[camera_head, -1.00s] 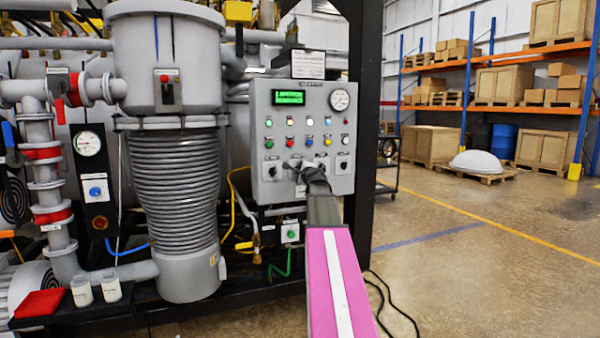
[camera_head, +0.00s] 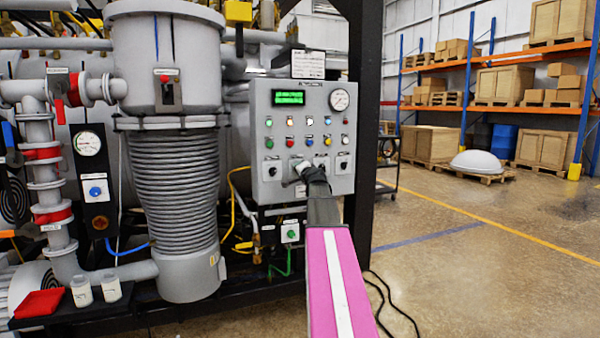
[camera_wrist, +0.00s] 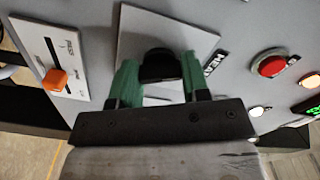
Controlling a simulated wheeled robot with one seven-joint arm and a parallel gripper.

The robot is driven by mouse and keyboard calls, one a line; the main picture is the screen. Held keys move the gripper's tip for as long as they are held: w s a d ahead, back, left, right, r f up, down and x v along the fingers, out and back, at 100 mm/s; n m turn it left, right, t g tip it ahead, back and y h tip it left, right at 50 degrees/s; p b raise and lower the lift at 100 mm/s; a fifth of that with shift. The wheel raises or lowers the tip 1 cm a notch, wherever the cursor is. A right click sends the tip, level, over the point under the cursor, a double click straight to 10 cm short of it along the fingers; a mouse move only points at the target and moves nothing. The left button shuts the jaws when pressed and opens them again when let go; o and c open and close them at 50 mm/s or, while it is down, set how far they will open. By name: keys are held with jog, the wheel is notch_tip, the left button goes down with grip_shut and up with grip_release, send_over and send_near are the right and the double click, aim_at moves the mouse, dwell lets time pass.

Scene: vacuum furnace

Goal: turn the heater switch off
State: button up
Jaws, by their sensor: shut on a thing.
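The control panel (camera_head: 262,190) is a grey box with a green display (camera_head: 289,98), a gauge, colored buttons and a lower row of black rotary switches. The knob stands on a grey square plate (camera_wrist: 185,32).
The wrist view shows an orange-handled switch (camera_wrist: 55,80) on a white plate and a red button (camera_wrist: 271,64) close by. A large ribbed grey vessel (camera_head: 175,180) stands left of the panel, and a black post (camera_head: 365,120) right of it. Open floor lies further right.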

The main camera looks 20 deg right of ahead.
jog(key=shift+n, duration=0.3)
jog(key=o, duration=0.9)
jog(key=shift+s, duration=0.1)
jog(key=s, duration=1)
jog(key=shift+s+a, duration=0.2)
jog(key=shift+s, duration=0.15)
jog(key=shift+f, duration=0.1)
